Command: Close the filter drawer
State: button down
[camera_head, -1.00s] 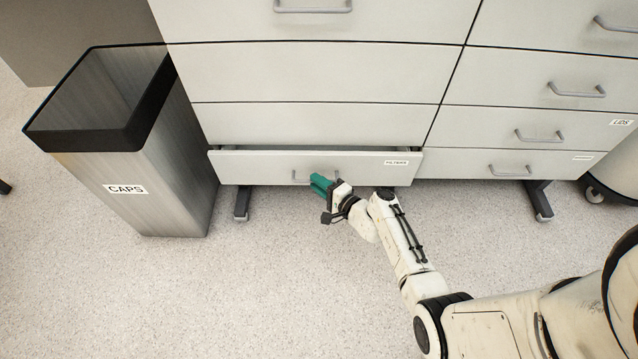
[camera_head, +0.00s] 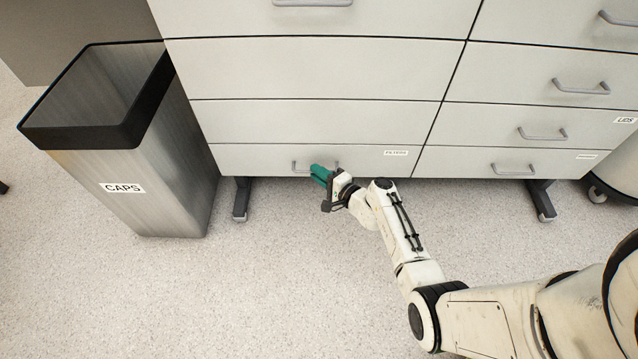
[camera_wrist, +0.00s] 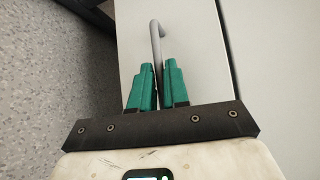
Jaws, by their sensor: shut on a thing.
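The filter drawer (camera_head: 255,158), labelled FILTERS at its right end, is the lowest drawer of the left column. Its front lies flush with the drawer fronts above, and no gap shows along its top. Its grey bar handle (camera_head: 301,167) shows left of my gripper. My gripper (camera_head: 321,174) with green fingers is at the right part of the handle. In the wrist view, the two green fingers (camera_wrist: 158,85) are shut on the handle (camera_wrist: 155,38), which runs up between them. The drawer front (camera_wrist: 190,40) fills the area behind the fingers.
A steel bin (camera_head: 150,180) labelled CAPS stands left of the cabinet. The lower right drawer (camera_head: 470,163) beside the filter drawer is shut. Cabinet feet (camera_head: 241,200) stand on the floor below. The speckled floor (camera_head: 270,290) in front is clear.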

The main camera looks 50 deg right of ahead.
jog(key=shift+w+d, duration=0.1)
jog(key=shift+d, duration=0.1)
jog(key=c, duration=1.2)
grip_release()
jog(key=s+a+r+p, duration=0.1)
jog(key=s+p, duration=0.2)
jog(key=s, duration=0.7)
jog(key=shift+s+r, duration=0.25)
jog(key=shift+s, duration=0.05)
